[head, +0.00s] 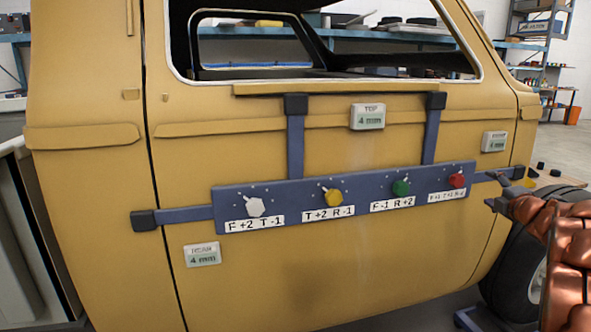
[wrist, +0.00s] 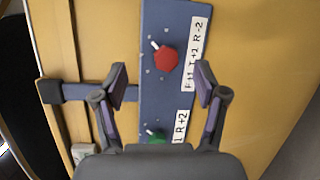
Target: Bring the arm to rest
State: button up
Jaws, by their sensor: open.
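My gripper (wrist: 160,85) is open and empty in the wrist view, with its two fingers spread in front of the blue panel. The red knob (wrist: 166,59) shows beyond the fingertips, and the green knob (wrist: 156,136) lies partly hidden behind the gripper body. In the head view my gripper (head: 496,190) is at the right end of the blue panel (head: 290,190), near the red knob (head: 457,181). The panel also carries a white knob (head: 255,207), a yellow knob (head: 333,197) and the green knob (head: 401,188), each above a printed label. I cannot tell the gap between fingers and panel.
The panel hangs on a yellow vehicle door (head: 330,270) by blue straps. Small "4 mm" displays sit at the top (head: 367,116), rear (head: 202,254) and right (head: 494,141). A black tyre (head: 520,275) stands at lower right, close to my arm. Shelves (head: 540,40) stand behind.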

jog(key=s+a+f+m+g, duration=0.65)
jog(key=s+a, duration=0.55)
jog(key=s, duration=0.4)
jog(key=s+a+f+m+g+y, duration=0.1)
jog(key=s+a+f+m+g, duration=0.55)
jog(key=s+a, duration=0.8)
jog(key=s+a+f+m+g, duration=0.7)
jog(key=s+a, duration=0.3)
jog(key=s, duration=0.9)
notch_tip(320, 180, up, 20)
jog(key=n+t+p, duration=0.1)
jog(key=p, duration=1.8)
jog(key=shift+w+r, duration=0.15)
